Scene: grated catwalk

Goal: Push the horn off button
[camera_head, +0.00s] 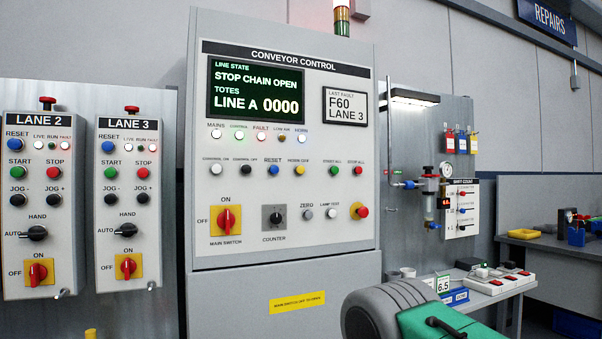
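The horn off button (299,170) is a small yellow push button on the grey conveyor control panel (350,225). It sits in the middle button row, under the label HORN/OFF, between the blue reset button (273,170) and the green start all button (333,171). Nothing covers it. Whether it is pressed in cannot be told. Neither of my grippers is in view. A grey and teal link of my arm shows at the lower right, in front of the cabinet's lower part and well below the button.
A red stop all button (358,171) is at the row's right end. Lane 2 (39,205) and Lane 3 (129,205) boxes stand left. A cluttered bench (515,285) is right.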

